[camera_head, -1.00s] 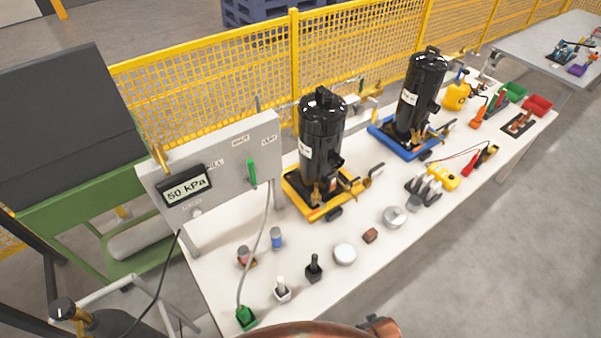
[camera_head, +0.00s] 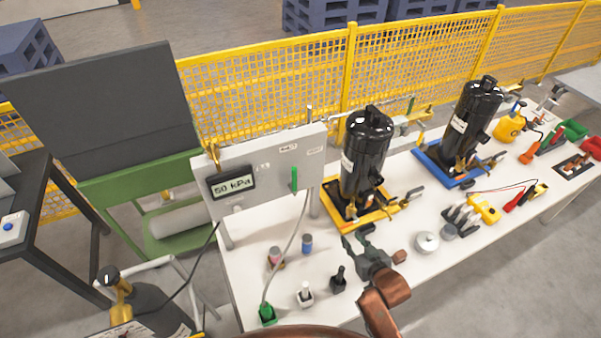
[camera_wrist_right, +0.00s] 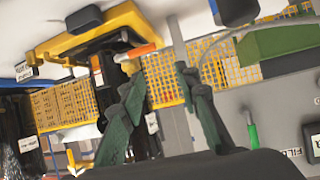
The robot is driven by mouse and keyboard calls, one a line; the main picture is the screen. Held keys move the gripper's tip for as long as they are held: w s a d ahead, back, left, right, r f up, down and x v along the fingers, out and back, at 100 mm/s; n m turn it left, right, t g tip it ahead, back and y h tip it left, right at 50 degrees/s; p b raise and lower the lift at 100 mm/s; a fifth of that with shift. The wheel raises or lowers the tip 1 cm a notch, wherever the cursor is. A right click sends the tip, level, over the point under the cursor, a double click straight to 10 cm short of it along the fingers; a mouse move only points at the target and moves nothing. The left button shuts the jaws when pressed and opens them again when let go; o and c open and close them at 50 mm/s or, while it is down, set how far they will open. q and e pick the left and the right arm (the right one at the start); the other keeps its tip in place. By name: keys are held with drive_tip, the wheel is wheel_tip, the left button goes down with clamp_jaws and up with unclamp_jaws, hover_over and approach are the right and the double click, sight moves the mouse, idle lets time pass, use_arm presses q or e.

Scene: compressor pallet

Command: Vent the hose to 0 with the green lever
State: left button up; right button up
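The green lever (camera_head: 294,180) hangs straight down on the front of the grey panel (camera_head: 265,165). It also shows in the right wrist view (camera_wrist_right: 252,134), to the right of my fingers. The panel's display (camera_head: 232,185) reads 50 kPa. A thin grey hose (camera_head: 287,250) runs from below the lever down to a green fitting (camera_head: 267,313) at the table's front left. My right gripper (camera_head: 358,240) is open and empty above the table, right of and lower than the lever, in front of the yellow-based compressor. My left gripper is not in view.
A black compressor (camera_head: 367,155) on a yellow tray (camera_head: 345,217) stands right of the panel, close behind my right gripper. Another compressor (camera_head: 472,120) stands farther right. Small pots (camera_head: 305,295) and a round tin (camera_head: 426,242) are on the white table. A yellow fence runs behind.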

drive_tip(key=w+a+r+n+t+y, duration=0.1)
drive_tip(key=w+a+r+y, duration=0.1)
drive_tip(key=w+a+r, duration=0.3)
drive_tip(key=w+a+r+n+t+y, duration=0.1)
drive_tip(key=a+r+t, duration=0.1)
drive_tip(key=a+r, duration=0.35)
drive_tip(key=n+y, duration=0.2)
drive_tip(key=y, duration=0.1)
approach(296, 175)
drive_tip(key=x, duration=0.3)
drive_tip(key=shift+y, duration=0.4)
drive_tip(key=x, duration=0.7)
drive_tip(key=shift+d+f+p, duration=0.1)
drive_tip(key=shift+f+p, duration=0.1)
drive_tip(key=shift+p, duration=0.1)
drive_tip(key=shift+w+a, duration=0.35)
drive_tip(key=shift+w, duration=0.15)
drive_tip(key=shift+c, duration=0.5)
clamp_jaws()
